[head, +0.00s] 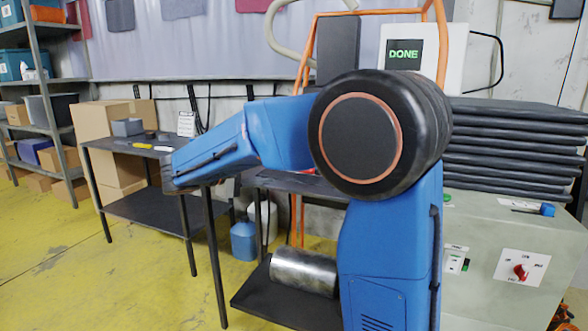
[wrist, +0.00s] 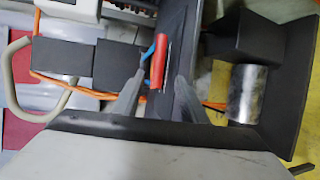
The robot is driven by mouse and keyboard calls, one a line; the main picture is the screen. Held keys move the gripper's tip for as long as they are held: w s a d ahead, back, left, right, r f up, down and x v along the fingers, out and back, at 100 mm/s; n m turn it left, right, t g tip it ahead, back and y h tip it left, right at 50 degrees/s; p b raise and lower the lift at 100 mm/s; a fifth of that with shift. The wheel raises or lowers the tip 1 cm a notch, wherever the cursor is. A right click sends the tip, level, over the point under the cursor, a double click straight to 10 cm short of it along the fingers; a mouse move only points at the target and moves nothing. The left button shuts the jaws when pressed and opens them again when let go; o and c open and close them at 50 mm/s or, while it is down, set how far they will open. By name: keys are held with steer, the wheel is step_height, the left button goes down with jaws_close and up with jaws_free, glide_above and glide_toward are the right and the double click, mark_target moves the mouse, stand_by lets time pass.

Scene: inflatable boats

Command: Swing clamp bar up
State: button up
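In the wrist view my gripper (wrist: 161,82) is open, its two grey fingers apart. A red handle (wrist: 158,60) with a blue part beside it shows between and beyond the fingertips, over a dark surface (wrist: 180,30). I cannot tell whether it touches a finger. In the head view a small bit of red (head: 308,171) shows behind my arm on a dark worktop. My arm hides much of that worktop, and my gripper cannot be made out there. I cannot clearly identify the clamp bar.
A screen (head: 404,55) reads "DONE". Dark stacked folds (head: 515,145) lie above a grey cabinet (head: 500,240) with a red knob (head: 521,271). A metal cylinder (head: 303,271) lies on a low black shelf (head: 285,306); the wrist view shows it too (wrist: 248,94). Yellow floor at left is clear.

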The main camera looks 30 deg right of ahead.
steer(key=x, duration=1.7)
steer(key=shift+w+d+r, duration=0.1)
steer(key=shift+w, duration=0.05)
jaws_close()
